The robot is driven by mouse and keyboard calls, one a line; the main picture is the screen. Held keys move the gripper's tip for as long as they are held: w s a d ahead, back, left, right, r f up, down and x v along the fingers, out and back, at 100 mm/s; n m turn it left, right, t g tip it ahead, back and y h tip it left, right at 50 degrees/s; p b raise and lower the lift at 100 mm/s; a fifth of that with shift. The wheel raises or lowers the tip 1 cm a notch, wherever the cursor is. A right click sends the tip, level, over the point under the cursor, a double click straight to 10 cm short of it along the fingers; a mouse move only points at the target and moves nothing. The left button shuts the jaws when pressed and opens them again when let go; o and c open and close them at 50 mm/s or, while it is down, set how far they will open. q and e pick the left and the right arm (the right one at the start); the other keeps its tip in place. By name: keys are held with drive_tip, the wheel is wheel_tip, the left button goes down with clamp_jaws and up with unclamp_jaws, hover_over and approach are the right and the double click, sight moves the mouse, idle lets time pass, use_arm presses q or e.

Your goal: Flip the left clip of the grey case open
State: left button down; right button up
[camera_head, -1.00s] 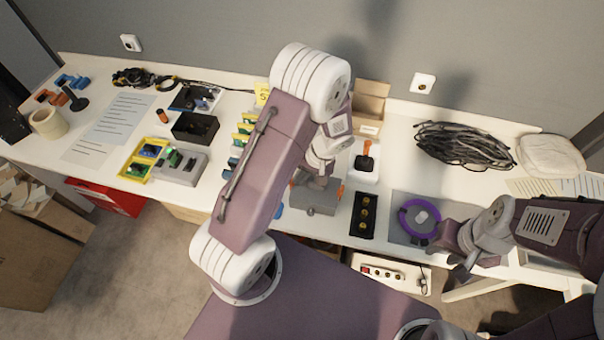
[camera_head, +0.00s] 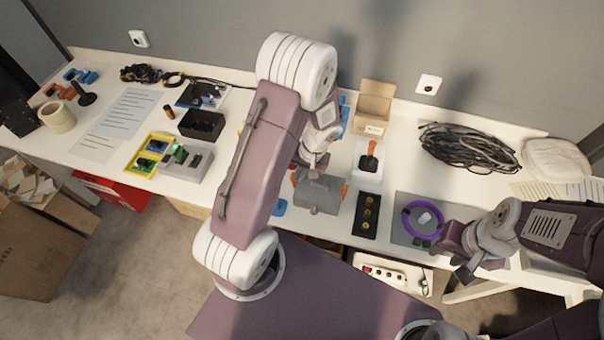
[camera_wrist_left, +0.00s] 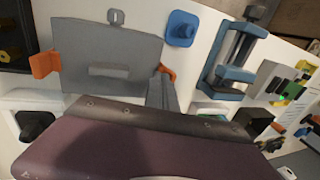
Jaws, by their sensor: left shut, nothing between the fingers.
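The grey case (camera_head: 319,194) lies on the table near its front edge, with its handle toward the front; it also shows in the left wrist view (camera_wrist_left: 105,58). Its left clip (camera_head: 293,180) is orange and shows at the right of the case in the left wrist view (camera_wrist_left: 168,72), partly hidden by my fingers. Its right clip (camera_head: 345,190) is orange too and sticks outward in the wrist view (camera_wrist_left: 44,64). My left gripper (camera_head: 313,169) is shut and empty, its fingers close beside the left clip; contact cannot be told. My right gripper (camera_head: 452,263) is open and empty.
A black tray with brass parts (camera_head: 367,214) stands right of the case. A blue piece (camera_head: 279,207) lies just left of it. A purple ring (camera_head: 422,221) lies on a grey mat (camera_head: 402,237). An open carton (camera_head: 374,104) stands behind.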

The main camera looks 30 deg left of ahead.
use_arm(q)
drive_tip(key=shift+s+a+r, duration=0.1)
drive_tip(key=shift+s+a, duration=0.05)
drive_tip(key=shift+a, duration=0.45)
drive_tip(key=shift+s+a+r+p, duration=0.1)
drive_tip(key=shift+a+p, duration=0.25)
drive_tip(key=shift+p, duration=0.15)
drive_tip(key=shift+a+f+h, duration=0.4)
drive_tip(key=shift+h, duration=0.3)
drive_tip(key=shift+d+f, duration=0.15)
drive_tip(key=shift+d, duration=0.4)
